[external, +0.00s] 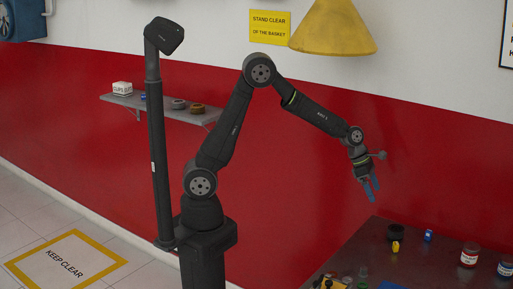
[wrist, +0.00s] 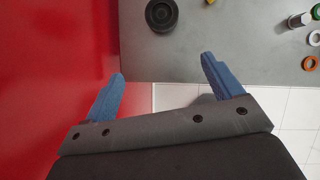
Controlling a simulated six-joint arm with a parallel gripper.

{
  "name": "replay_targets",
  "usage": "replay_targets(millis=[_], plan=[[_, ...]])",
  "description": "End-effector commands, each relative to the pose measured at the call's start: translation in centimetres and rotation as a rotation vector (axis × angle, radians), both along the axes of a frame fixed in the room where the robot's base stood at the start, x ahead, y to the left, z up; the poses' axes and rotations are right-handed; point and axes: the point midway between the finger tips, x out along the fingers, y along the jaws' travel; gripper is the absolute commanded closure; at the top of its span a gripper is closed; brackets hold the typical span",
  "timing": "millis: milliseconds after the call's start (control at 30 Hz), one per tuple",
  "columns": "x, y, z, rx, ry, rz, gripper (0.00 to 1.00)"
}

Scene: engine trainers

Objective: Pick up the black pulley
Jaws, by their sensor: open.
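A black round part with a raised hub, which looks like the black pulley (wrist: 161,15), lies on the grey table near its edge at the top of the wrist view. In the external view a dark round part (external: 396,231) on the table appears to be the same one. My gripper (external: 371,190) is in the air above and to the left of the table. Its two blue fingers are spread wide with nothing between them, as the wrist view also shows (wrist: 163,67). The pulley is beyond the fingertips, apart from them.
The table (external: 345,250) holds a yellow part (external: 395,246), a blue part (external: 428,235), a red-labelled jar (external: 469,256) and a blue-labelled jar (external: 504,267). An orange ring (wrist: 309,63) lies at the right in the wrist view. A red wall (wrist: 50,60) stands close on the left.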

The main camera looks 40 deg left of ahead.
Motion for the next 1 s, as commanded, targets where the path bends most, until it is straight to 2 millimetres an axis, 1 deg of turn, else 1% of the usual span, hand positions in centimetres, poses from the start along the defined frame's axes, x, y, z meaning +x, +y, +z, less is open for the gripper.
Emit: replay_targets(millis=[33,67,100,167,267,600,700,800,1000], plan=[[-0.4,-1.0,1.1,-0.015,-0.02,-0.023,0.15],[-0.5,-1.4,1.5,-0.021,-0.029,-0.032,0.15],[-0.6,-1.8,1.8,-0.026,-0.036,-0.04,0.15],[-0.6,-2.2,1.6,-0.028,-0.04,-0.045,0.15],[-0.4,-2.9,0.3,-0.026,-0.039,-0.046,0.15],[0.2,-6.0,-5.5,-0.026,-0.039,-0.043,0.15],[0.4,-6.8,-6.9,-0.026,-0.04,-0.045,0.15],[0.5,-7.4,-7.9,-0.027,-0.04,-0.044,0.15],[0.6,-7.9,-8.8,-0.027,-0.04,-0.044,0.15]])
